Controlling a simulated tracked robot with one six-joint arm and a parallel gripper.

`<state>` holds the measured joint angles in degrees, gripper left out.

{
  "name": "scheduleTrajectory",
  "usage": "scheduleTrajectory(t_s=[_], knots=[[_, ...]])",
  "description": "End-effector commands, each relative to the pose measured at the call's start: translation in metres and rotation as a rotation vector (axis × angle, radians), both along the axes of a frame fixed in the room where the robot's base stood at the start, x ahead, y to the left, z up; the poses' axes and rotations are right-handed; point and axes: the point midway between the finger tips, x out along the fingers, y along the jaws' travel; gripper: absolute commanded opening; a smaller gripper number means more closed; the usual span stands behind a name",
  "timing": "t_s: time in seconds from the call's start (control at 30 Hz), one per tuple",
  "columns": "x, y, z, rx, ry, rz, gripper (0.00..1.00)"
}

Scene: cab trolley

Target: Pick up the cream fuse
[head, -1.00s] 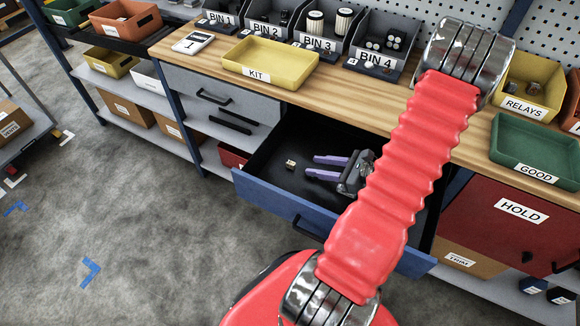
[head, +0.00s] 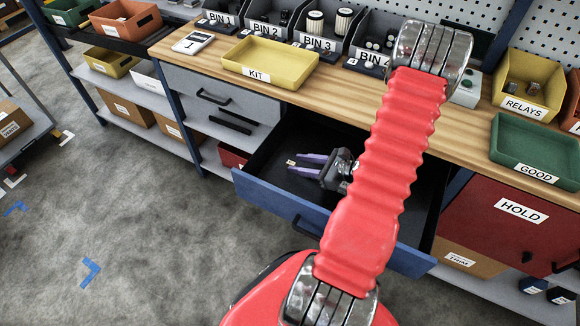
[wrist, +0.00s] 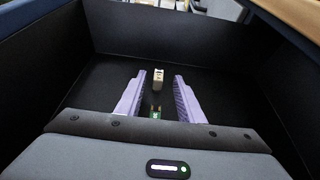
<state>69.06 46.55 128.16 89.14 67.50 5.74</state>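The cream fuse (wrist: 158,77) stands on the dark floor of the open blue drawer (head: 275,215). In the wrist view it is just beyond and between the fingertips of my gripper (wrist: 160,79). My gripper (head: 296,163) is open, with its purple fingers apart and inside the drawer, pointing left in the head view. In the head view the fuse (head: 291,162) shows as a small pale spot by the fingertips. Whether a finger touches it I cannot tell. A small green item (wrist: 155,113) lies further back between the fingers.
Drawer walls close in around the gripper, and the wooden bench top (head: 200,55) overhangs at the back. A yellow KIT tray (head: 270,62), a green GOOD tray (head: 535,150) and a RELAYS bin (head: 527,85) stand on the bench. A red HOLD box (head: 515,215) is at right.

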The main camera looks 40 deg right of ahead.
Motion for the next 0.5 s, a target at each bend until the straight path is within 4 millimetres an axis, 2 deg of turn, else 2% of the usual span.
scheduleTrajectory(t_s=[0.3, 0.5], knots=[[0.031, 0.015, -0.015, 0.001, 0.001, 0.004, 0.34], [0.039, 0.017, -0.018, 0.0, 0.0, 0.001, 0.34]])
